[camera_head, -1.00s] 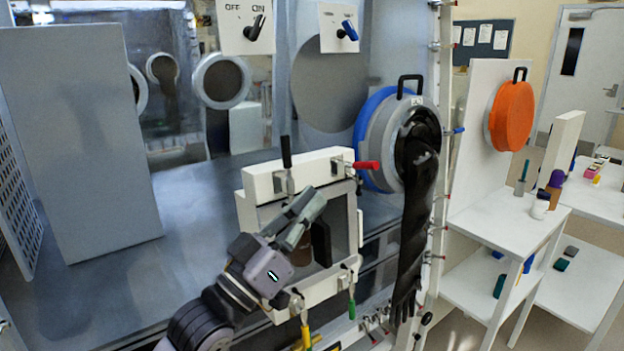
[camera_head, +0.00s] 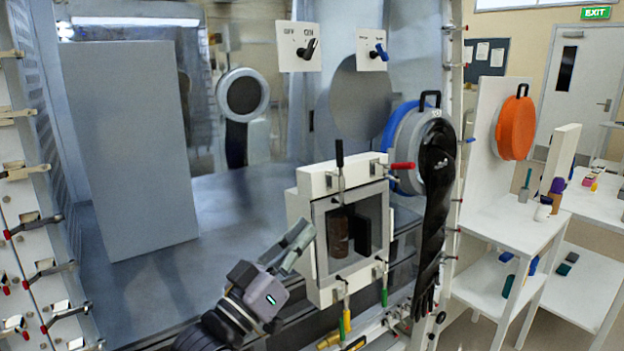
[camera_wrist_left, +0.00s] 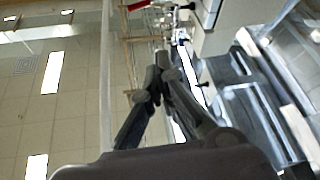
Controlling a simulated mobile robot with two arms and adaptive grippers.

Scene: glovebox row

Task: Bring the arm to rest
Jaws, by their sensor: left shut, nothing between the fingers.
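My left gripper (camera_head: 291,245) is in the lower middle of the head view, its arm coming in from the bottom. Its fingers are closed together and empty, pointing up and to the right. It is in front and to the left of the white box frame (camera_head: 306,208) with a dark opening, apart from it as far as the picture shows. In the left wrist view the closed fingers (camera_wrist_left: 162,62) meet in the centre, with nothing between them. My right gripper is not seen.
A brown bottle (camera_head: 338,235) and a dark block stand inside the white frame. A long black glove (camera_head: 436,205) hangs from the round port at right. White tables (camera_head: 505,228) with small items stand further right. A large grey panel (camera_head: 128,150) stands at left.

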